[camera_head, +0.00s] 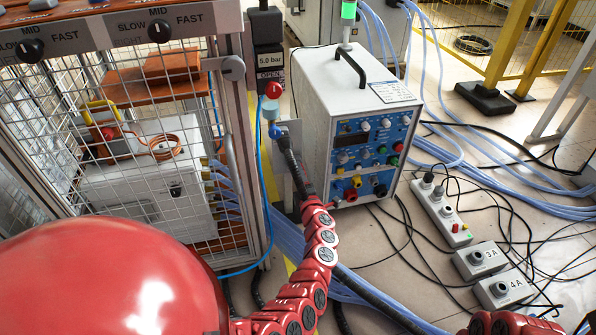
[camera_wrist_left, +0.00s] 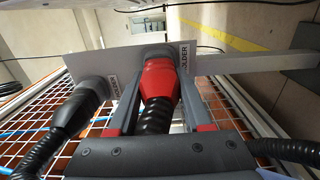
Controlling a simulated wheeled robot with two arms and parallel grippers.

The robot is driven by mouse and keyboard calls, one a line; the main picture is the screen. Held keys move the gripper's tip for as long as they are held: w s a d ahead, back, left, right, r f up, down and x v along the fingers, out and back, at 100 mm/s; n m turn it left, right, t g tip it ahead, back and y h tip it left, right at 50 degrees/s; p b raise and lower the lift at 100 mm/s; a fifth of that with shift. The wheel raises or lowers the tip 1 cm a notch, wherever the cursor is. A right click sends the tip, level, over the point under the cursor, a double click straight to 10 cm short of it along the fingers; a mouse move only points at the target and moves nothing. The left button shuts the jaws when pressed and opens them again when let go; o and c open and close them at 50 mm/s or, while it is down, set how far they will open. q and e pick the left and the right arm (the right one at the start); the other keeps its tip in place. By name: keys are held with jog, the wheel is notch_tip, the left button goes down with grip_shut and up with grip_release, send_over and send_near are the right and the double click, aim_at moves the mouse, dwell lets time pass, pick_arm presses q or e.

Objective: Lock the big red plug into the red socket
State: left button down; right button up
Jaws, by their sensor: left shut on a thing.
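In the left wrist view, the big red plug (camera_wrist_left: 160,80) has a black ribbed cable (camera_wrist_left: 155,118) running back toward me. My left gripper (camera_wrist_left: 158,84) has its two grey fingers on either side of the plug and is shut on it. The plug's front meets a grey plate with a HOLDER label; whether it is seated there I cannot tell. In the head view, I cannot make out the left gripper or this plug. Whether this is the red socket is unclear. My right gripper is not seen.
A mesh cage (camera_head: 150,130) stands left of the unit. Blue hoses and black cables cover the floor. A power strip (camera_head: 440,210) and boxes marked 3A (camera_head: 480,260) and 4A (camera_head: 505,288) lie right.

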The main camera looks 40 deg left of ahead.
pick_arm(q)
jog(key=shift+p+v, duration=0.7)
jog(key=shift+v, duration=1.8)
jog(key=shift+a, duration=0.1)
